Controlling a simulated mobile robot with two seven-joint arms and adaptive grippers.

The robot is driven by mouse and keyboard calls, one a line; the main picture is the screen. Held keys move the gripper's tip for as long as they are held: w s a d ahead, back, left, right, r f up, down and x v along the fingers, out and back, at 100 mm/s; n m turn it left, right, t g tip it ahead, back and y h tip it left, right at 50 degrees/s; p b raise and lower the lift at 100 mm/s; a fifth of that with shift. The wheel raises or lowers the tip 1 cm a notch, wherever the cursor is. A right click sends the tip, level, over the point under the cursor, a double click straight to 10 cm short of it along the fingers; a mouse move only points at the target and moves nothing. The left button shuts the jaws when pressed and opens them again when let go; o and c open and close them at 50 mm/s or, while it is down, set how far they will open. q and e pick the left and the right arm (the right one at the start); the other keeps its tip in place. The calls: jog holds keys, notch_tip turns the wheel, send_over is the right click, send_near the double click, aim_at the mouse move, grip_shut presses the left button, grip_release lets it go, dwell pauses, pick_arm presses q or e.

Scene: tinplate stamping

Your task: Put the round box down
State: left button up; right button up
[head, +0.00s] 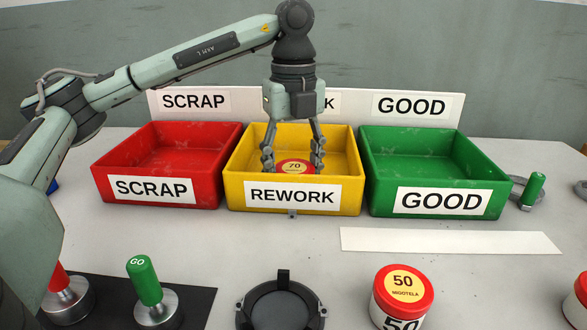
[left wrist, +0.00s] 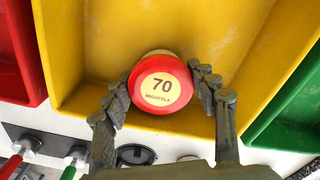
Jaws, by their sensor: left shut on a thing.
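The round box (head: 294,165) has a red lid with a yellow disc marked 70. It is inside the yellow REWORK bin (head: 240,182), and the bin's front wall hides its lower part in the head view. My left gripper (head: 292,160) points down into this bin, with one finger on each side of the box, and is shut on it. The left wrist view shows the lid (left wrist: 161,92) between the two fingers (left wrist: 163,98). I cannot tell whether the box touches the bin floor. My right gripper is not in view.
The red SCRAP bin (head: 106,184) stands left of the yellow bin, the green GOOD bin (head: 376,195) right of it. In front are a red-lidded box marked 50 (head: 403,283), a green GO handle (head: 144,280), a dark round fixture (head: 281,307) and a white strip (head: 450,241).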

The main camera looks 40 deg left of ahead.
pick_arm(q)
jog(key=shift+f, duration=0.15)
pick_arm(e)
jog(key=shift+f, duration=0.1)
pick_arm(q)
jog(key=o, duration=1.2)
jog(key=shift+c, duration=0.2)
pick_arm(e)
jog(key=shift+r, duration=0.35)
pick_arm(q)
jog(key=shift+r, duration=0.3)
notch_tip(320, 180, up, 7)
jog(key=shift+r+p, duration=0.15)
jog(key=shift+p, duration=0.35)
notch_tip(320, 180, up, 4)
jog(key=shift+r+p, duration=0.25)
jog(key=shift+p, duration=0.7)
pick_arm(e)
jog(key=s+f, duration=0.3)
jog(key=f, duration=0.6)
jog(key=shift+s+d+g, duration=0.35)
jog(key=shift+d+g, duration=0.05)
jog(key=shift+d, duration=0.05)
